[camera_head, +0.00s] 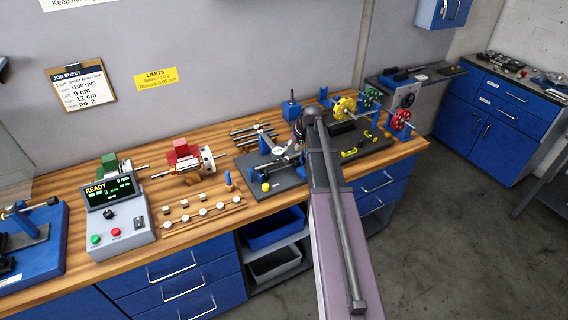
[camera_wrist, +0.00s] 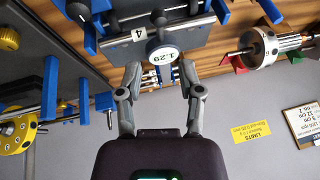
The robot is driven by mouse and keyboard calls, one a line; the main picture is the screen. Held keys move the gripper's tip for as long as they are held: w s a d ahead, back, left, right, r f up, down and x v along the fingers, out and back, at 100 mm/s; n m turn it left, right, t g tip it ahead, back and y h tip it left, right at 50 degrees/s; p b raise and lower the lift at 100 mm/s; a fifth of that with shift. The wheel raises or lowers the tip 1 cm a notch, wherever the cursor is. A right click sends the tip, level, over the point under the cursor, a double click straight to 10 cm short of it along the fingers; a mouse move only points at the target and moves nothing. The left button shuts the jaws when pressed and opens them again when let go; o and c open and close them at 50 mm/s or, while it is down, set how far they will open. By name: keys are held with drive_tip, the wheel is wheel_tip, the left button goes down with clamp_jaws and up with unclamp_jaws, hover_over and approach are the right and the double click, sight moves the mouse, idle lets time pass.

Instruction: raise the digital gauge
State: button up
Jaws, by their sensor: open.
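The digital gauge (camera_wrist: 163,54) shows in the wrist view as a round white face reading 1.29, on a grey stem. In the head view, the round pale face beside my wrist appears to be the same gauge (camera_head: 278,151). My gripper (camera_wrist: 160,72) is open, with one finger on each side just short of the gauge face. Nothing is held, and I cannot tell whether a finger touches the gauge. In the head view my arm hides the fingers and part of the gauge's stand.
Yellow (camera_head: 344,107), green and red (camera_head: 401,119) wheels stand to the right. A rotor with a red block (camera_head: 186,152) and a control box reading READY (camera_head: 118,215) stand to the left.

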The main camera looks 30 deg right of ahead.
sight(284, 159)
drive_tip(key=shift+b+x, duration=3.45)
drive_tip(key=shift+x, duration=0.7)
